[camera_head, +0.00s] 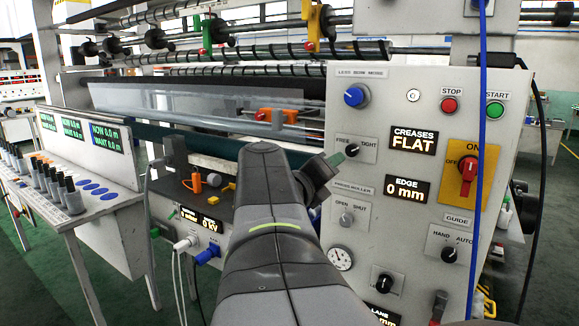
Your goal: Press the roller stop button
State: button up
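The control panel (400,82) fills the right side of the head view. A round red button (449,105) sits under a STOP label near its top right. A green button (495,110) sits to its right under a START label. My arm rises from the bottom centre, and my gripper (332,162) is at its end, left of the FREE/TIGHT knob (351,150). The gripper is lower left of the red button and clearly apart from it in the picture. Its fingers are seen edge-on, with a greenish tip; their opening is hidden.
A blue cable (481,150) hangs down the panel between the two buttons. A red switch on a yellow plate (488,158) sits below. A blue knob (354,97) is at the panel's upper left. Film rollers (250,55) run across the back. My arm hides part of the panel's left edge.

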aim_at(449, 106)
jog(key=z, duration=1.2)
